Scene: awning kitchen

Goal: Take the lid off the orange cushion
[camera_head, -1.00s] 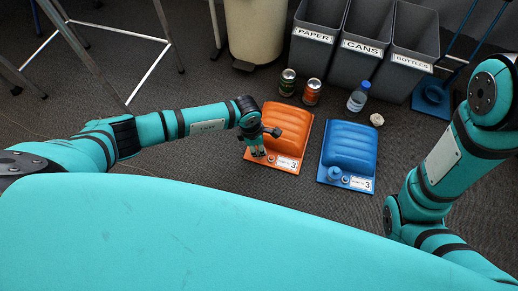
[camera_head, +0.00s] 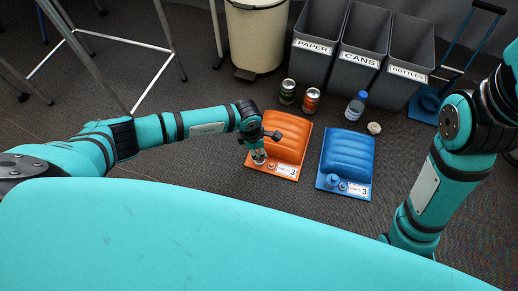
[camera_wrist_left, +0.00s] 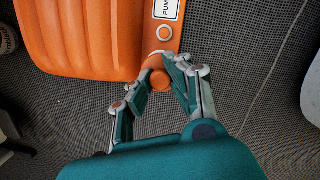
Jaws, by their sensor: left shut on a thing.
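The orange cushion (camera_head: 285,134) lies on the floor, with a ridged body and a flat front strip bearing a label. My left gripper (camera_head: 258,162) is over the strip's front left corner. In the left wrist view its fingertips (camera_wrist_left: 160,73) are shut on the small round orange lid (camera_wrist_left: 160,82). I cannot tell whether the lid is still seated or raised. A ringed orange button (camera_wrist_left: 165,33) sits beside it on the cushion's strip (camera_wrist_left: 155,40). My right arm is at the right edge of the head view; its gripper is out of frame.
A blue cushion (camera_head: 347,150) with a blue lid (camera_head: 333,180) lies to the right. Dark floor in front of the cushions is bare.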

